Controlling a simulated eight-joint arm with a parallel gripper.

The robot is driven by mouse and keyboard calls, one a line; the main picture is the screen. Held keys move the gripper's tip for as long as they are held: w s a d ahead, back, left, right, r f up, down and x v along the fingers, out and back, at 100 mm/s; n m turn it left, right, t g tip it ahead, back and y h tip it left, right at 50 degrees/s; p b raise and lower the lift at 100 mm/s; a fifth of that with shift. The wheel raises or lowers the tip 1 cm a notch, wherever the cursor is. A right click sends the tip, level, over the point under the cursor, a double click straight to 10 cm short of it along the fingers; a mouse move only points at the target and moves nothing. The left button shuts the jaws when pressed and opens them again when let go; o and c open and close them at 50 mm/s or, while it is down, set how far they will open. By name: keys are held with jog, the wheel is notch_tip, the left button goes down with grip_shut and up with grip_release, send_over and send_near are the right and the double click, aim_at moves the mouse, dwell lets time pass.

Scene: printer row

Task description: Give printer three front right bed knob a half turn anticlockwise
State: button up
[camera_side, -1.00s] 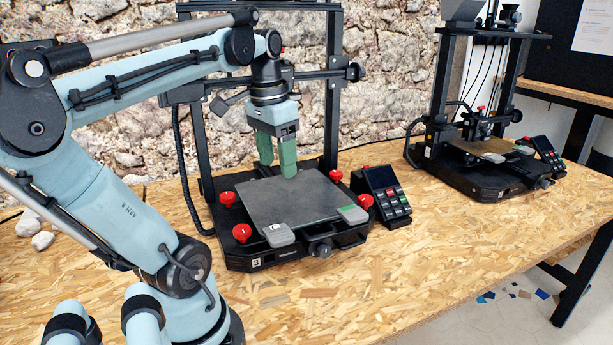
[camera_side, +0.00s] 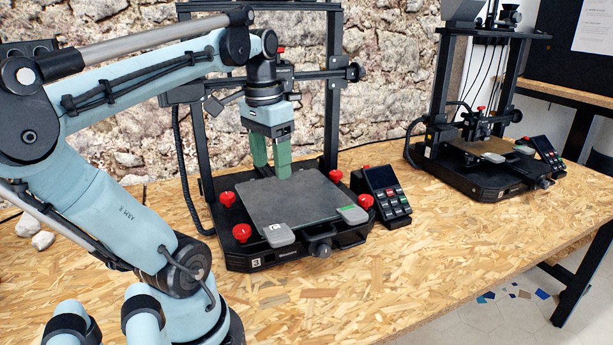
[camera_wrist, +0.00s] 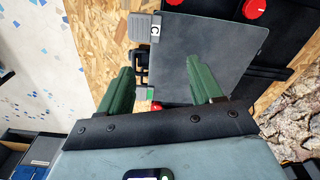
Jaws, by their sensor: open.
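Printer three (camera_side: 300,262), marked with a 3, is the nearer printer in the side view. Its front right bed knob (camera_side: 366,201) is red and sits at the bed's right front corner, beside a green-topped clip (camera_side: 352,214). In the wrist view a sliver of red (camera_wrist: 157,105), likely this knob, shows beside the green-marked clip (camera_wrist: 142,92); the rest is hidden. My gripper (camera_side: 273,174) has green fingers, is open and empty, and points down above the rear part of the grey bed plate (camera_side: 300,205). It is behind and left of the knob, apart from it.
Other red knobs stand at the front left (camera_side: 242,232), rear left (camera_side: 228,198) and rear right (camera_side: 336,176). A grey clip (camera_side: 279,235) marked C is at the front left. A control panel (camera_side: 384,194) stands close right of the knob. A second printer (camera_side: 478,165) stands farther right.

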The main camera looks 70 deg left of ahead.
aim_at(366, 198)
jog(key=w+a+f+m+t, duration=0.1)
jog(key=w+m+t, duration=0.15)
jog(key=w, duration=0.65)
jog(key=w+a+f+m+t, duration=0.1)
jog(key=w+a+m, duration=0.15)
jog(key=w, duration=0.65)
jog(key=shift+t+h, duration=0.25)
jog(key=shift+h, duration=0.15)
jog(key=x, duration=0.8)
jog(key=d+x, duration=0.1)
jog(key=x, duration=0.3)
jog(key=shift+s+f, duration=0.15)
jog(key=shift+s, duration=0.1)
jog(key=c, duration=1.1)
jog(key=shift+o, duration=0.2)
jog(key=n+y, duration=0.1)
jog(key=n, duration=0.3)
jog(key=shift+d+y, duration=0.2)
jog(key=shift+y, duration=0.2)
jog(key=shift+w+d+n+g+y, duration=0.15)
jog(key=shift+n+y, duration=0.25)
jog(key=shift+n, duration=0.75)
jog(key=shift+a+n+g+y, duration=0.1)
jog(key=shift+n+g+y, duration=0.25)
jog(key=shift+n, duration=0.8)
jog(key=shift+d, duration=0.1)
